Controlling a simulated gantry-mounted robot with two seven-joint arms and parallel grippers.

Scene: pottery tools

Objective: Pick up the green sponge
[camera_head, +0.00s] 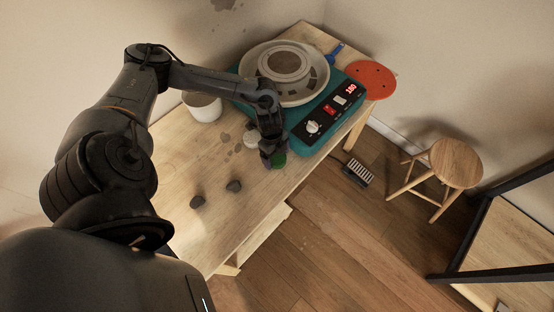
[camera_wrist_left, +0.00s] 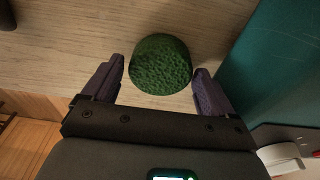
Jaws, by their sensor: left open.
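The green sponge (camera_head: 279,161) lies on the wooden table near its front edge, beside the teal pottery wheel base. In the head view my left gripper (camera_head: 272,157) is right over it and hides part of it. In the left wrist view the sponge (camera_wrist_left: 160,64) is a round, rough green block between the two spread fingertips. My left gripper (camera_wrist_left: 159,82) is open, with a gap on each side of the sponge. My right gripper is not in view.
The teal pottery wheel (camera_head: 319,120) stands close to the gripper's right. A red disc (camera_head: 372,81) and blue tool (camera_head: 335,53) lie farther back. A stool (camera_head: 455,163) stands on the floor.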

